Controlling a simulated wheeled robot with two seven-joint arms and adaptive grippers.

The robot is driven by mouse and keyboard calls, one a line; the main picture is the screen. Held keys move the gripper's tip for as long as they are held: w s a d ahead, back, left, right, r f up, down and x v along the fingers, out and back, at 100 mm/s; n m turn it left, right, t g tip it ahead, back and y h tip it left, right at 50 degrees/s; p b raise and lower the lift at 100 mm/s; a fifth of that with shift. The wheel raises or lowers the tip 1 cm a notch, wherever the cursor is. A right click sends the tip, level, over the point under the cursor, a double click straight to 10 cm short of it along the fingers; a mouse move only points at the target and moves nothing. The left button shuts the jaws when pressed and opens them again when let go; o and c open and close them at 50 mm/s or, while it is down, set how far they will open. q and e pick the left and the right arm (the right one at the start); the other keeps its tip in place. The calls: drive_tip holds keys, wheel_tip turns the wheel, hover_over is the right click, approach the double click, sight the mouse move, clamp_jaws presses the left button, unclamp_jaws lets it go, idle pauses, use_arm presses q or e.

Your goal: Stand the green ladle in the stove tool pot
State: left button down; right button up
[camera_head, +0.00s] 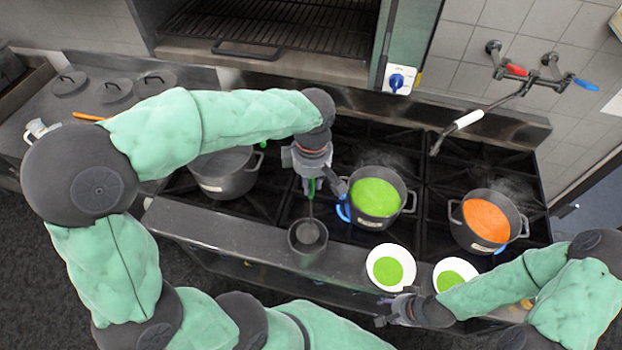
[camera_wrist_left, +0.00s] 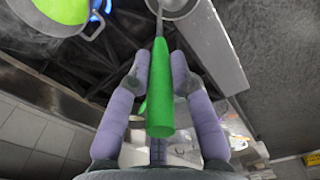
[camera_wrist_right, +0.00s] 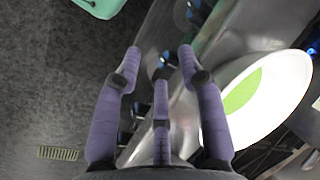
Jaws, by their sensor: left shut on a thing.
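My left gripper (camera_head: 311,184) is shut on the green ladle, over the stove's front edge. The ladle's green handle (camera_wrist_left: 161,90) lies between the fingers in the left wrist view. Its thin shaft (camera_head: 310,208) points down to the mouth of a grey metal pot (camera_head: 307,257) on the front ledge, which looks like the tool pot. The ladle's lower end overlaps this mouth; I cannot tell how deep it sits. My right gripper (camera_wrist_right: 160,52) is open and empty, left of a white bowl in the right wrist view.
A pot of green soup (camera_head: 375,196) stands close right of my left gripper, and a pot of orange soup (camera_head: 486,216) further right. An empty grey pot (camera_head: 224,180) is at left. Two white bowls (camera_head: 374,277) (camera_head: 440,268) of green soup stand on the front ledge.

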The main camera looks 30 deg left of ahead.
use_arm(q)
wheel_tip(320, 180, down, 12)
drive_tip(key=b, duration=0.9)
drive_tip(key=shift+r, duration=0.15)
drive_tip(key=c, duration=1)
unclamp_jaws()
wheel_tip(320, 180, up, 12)
drive_tip(key=shift+d, duration=0.1)
